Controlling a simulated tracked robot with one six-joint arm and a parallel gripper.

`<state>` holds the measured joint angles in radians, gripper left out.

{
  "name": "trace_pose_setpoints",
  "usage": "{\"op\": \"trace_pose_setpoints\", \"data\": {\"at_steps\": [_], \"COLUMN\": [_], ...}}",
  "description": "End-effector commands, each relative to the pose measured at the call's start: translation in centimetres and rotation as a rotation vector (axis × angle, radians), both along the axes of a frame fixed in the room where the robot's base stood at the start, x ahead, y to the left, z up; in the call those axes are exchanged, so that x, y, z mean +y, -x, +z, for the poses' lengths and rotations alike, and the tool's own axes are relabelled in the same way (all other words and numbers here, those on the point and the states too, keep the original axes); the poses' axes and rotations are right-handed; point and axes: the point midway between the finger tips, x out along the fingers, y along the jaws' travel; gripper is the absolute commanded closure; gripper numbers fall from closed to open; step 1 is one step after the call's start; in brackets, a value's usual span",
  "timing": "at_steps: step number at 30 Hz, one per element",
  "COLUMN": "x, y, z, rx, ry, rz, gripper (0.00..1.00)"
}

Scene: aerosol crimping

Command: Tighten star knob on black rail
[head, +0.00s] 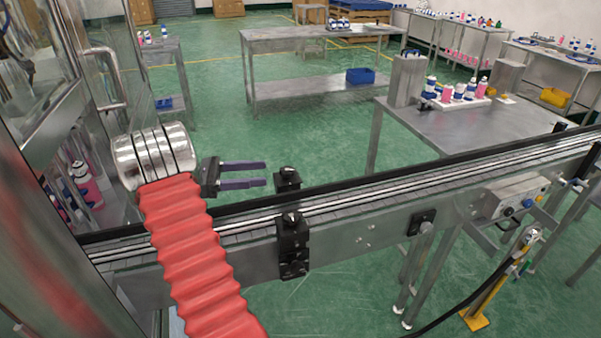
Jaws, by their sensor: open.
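My gripper (264,173) is open and empty, its two dark purple fingers parallel and pointing right. It hangs beyond the far side of the conveyor. A black rail (390,179) runs along the conveyor's far edge. A black bracket (287,180) stands at this rail, just right of my fingertips and apart from them. A second black bracket (293,248) is mounted on the near side, with a small rounded top. A star-shaped knob cannot be made out clearly on either bracket. My red-sleeved arm crosses the conveyor and hides part of its left end.
The conveyor (360,233) runs from lower left to upper right with an empty belt. A steel and glass machine (100,75) stands close at left. A control box (515,195) is on the near right side. A steel table (460,127) with bottles stands behind.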

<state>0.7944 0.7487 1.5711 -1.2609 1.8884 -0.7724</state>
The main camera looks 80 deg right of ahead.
Motion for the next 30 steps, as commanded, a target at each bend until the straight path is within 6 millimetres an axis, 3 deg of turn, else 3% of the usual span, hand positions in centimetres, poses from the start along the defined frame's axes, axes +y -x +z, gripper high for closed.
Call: {"op": "trace_pose_setpoints", "data": {"at_steps": [21,30], "x": [-3.4,-4.2], "y": [9.9,12.1], "z": [0.1,0.0], "rx": [-0.001,-0.001], "ry": [0.0,0.0], "rz": [-0.002,0.001], "gripper": [0.49,0.49]}}
